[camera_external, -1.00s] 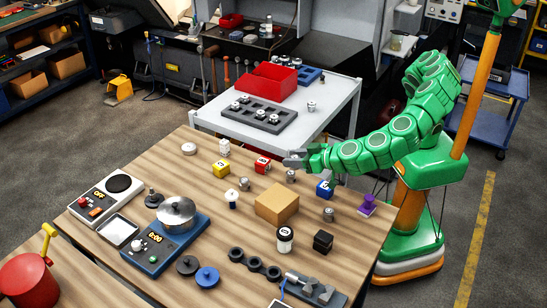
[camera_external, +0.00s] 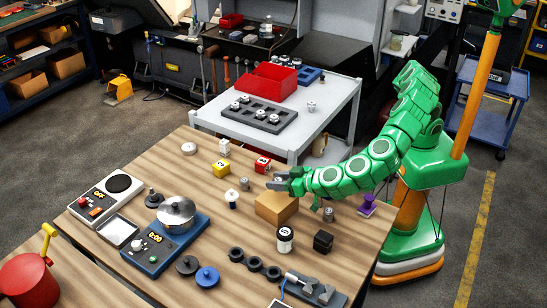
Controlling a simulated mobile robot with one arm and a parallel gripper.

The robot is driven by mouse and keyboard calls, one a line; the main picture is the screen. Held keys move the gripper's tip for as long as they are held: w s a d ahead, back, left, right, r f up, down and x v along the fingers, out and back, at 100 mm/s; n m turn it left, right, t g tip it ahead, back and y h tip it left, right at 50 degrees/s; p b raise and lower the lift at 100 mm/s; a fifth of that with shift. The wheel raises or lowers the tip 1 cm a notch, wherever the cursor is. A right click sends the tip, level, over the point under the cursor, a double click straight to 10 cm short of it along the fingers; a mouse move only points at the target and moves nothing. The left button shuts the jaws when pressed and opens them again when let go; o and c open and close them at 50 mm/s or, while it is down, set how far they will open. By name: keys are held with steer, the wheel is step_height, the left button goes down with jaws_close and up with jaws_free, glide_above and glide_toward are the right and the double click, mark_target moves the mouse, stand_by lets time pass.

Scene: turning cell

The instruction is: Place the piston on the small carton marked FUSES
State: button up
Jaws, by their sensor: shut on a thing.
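A small brown carton (camera_external: 272,210) stands on the wooden table, right of the table's middle; no FUSES marking can be read at this size. My gripper (camera_external: 276,184) is just behind and above the carton's back edge, reaching in from the right. It is shut on a small grey metal part, seemingly the piston (camera_external: 279,180), mostly hidden by the fingers. Whether the piston touches the carton or the table cannot be told. Similar metal parts stand on the table, one left of the gripper (camera_external: 244,184) and one right of the carton (camera_external: 328,214).
A purple item (camera_external: 366,204) stands near the right table edge.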

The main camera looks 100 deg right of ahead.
steer(key=shift+w+f, duration=0.15)
steer(key=shift+f, duration=1.55)
steer(key=shift+f, duration=0.1)
steer(key=o, duration=1.1)
steer(key=v, duration=1.2)
